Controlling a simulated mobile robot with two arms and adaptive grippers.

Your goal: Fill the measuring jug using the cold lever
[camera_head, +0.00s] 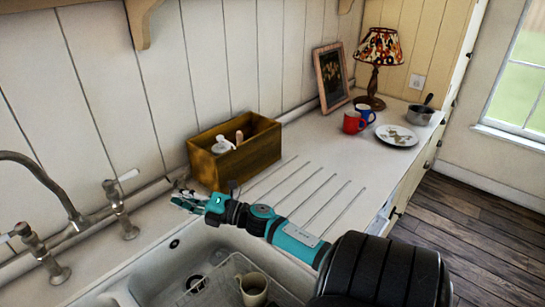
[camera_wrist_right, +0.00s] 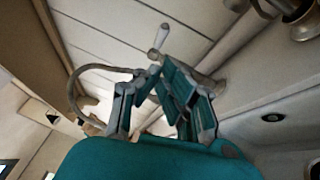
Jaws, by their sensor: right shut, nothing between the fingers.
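The cream measuring jug (camera_head: 254,288) stands in the white sink (camera_head: 165,277), partly cut off by the lower picture edge. The curved metal spout (camera_head: 45,180) is at the left; it also shows in the wrist view (camera_wrist_right: 75,82). Two lever taps flank it: a right tap (camera_head: 118,208) and a left tap (camera_head: 40,254), both with white handles. I cannot tell which is cold. My right gripper (camera_head: 180,200) is shut and empty, above the counter right of the right tap. In the wrist view the gripper (camera_wrist_right: 157,73) has a white-tipped lever (camera_wrist_right: 160,38) beyond its fingertips. My left gripper is out of view.
A wooden box (camera_head: 235,155) with bottles stands against the wall behind my right gripper. Red (camera_head: 353,122) and blue (camera_head: 365,112) mugs, a plate (camera_head: 396,136), a pan (camera_head: 420,115), a lamp (camera_head: 379,50) and a picture frame (camera_head: 331,78) stand farther back. The grooved drainboard (camera_head: 310,185) is clear.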

